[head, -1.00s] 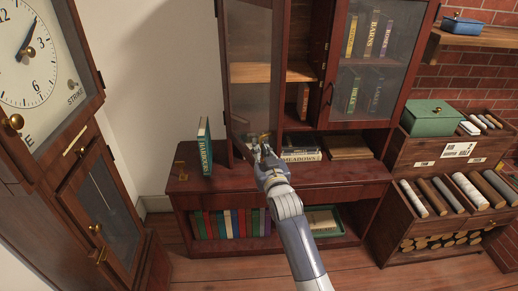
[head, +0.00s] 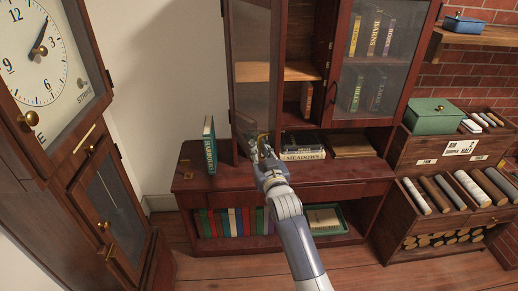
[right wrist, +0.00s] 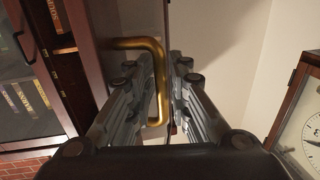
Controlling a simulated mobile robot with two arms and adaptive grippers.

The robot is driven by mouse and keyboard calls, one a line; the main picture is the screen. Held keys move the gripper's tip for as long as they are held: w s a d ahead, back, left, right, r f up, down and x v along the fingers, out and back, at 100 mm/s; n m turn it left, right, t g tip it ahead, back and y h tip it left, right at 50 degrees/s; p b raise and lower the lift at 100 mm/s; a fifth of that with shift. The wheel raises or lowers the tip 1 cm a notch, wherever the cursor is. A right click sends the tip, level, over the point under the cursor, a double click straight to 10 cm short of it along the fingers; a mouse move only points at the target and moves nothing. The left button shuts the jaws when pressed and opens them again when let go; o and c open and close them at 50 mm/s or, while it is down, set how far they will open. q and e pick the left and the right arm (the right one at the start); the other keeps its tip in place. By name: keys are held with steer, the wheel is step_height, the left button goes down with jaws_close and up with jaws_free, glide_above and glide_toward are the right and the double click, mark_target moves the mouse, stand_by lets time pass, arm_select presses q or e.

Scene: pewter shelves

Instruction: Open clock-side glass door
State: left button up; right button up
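The clock-side glass door (head: 253,95) is the left door of the dark red cabinet, nearest the clock. It stands partly open, with shelf space showing between it and the right door. My right gripper (head: 262,148) is at its lower free edge. In the right wrist view, the brass door handle (right wrist: 160,85) runs between the two fingers of my right gripper (right wrist: 166,80), which look closed around it. Finger contact on both sides is hard to see. My left gripper is not in view.
The tall clock (head: 45,70) stands at the left, with bare wall between it and the cabinet. A green upright book (head: 210,146) stands on the cabinet ledge (head: 225,178) left of the door. The right glass door (head: 370,70) is shut. Crates (head: 445,195) stand at the right.

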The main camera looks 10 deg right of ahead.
steer(key=shift+s+r, duration=0.1)
steer(key=shift+r, duration=0.05)
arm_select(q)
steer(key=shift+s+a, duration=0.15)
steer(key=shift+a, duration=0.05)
arm_select(e)
steer(key=s, duration=1.2)
steer(key=shift+d, duration=0.2)
steer(key=shift+c, duration=0.2)
